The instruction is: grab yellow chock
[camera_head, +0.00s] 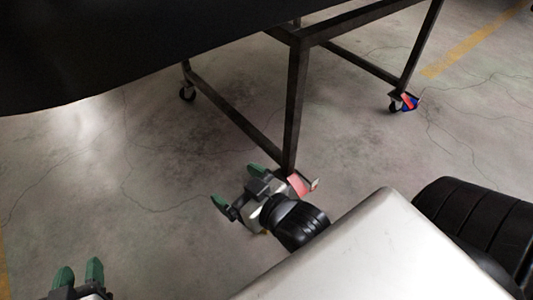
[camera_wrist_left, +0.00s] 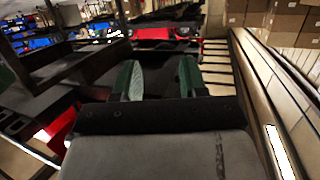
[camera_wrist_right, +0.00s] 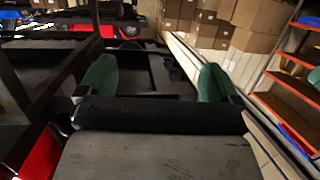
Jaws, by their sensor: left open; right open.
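I cannot make out a yellow chock in any view. In the head view, my right gripper (camera_head: 238,187) is open above the floor beside the lower end of a dark stand leg. Its two green fingers are spread apart with nothing between them. My left gripper (camera_head: 78,273) is open and empty at the bottom left corner. Its fingers also show in the left wrist view (camera_wrist_left: 159,80), and the right gripper's fingers in the right wrist view (camera_wrist_right: 156,80). My right arm hides part of the floor near the leg.
A dark metal stand (camera_head: 297,95) on casters fills the upper middle. A red piece (camera_head: 301,185) lies by its near leg, and a red and blue piece (camera_head: 409,102) by its far right caster. Grey floor (camera_head: 100,190) is clear at left. Cardboard boxes (camera_wrist_right: 205,22) are in the background.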

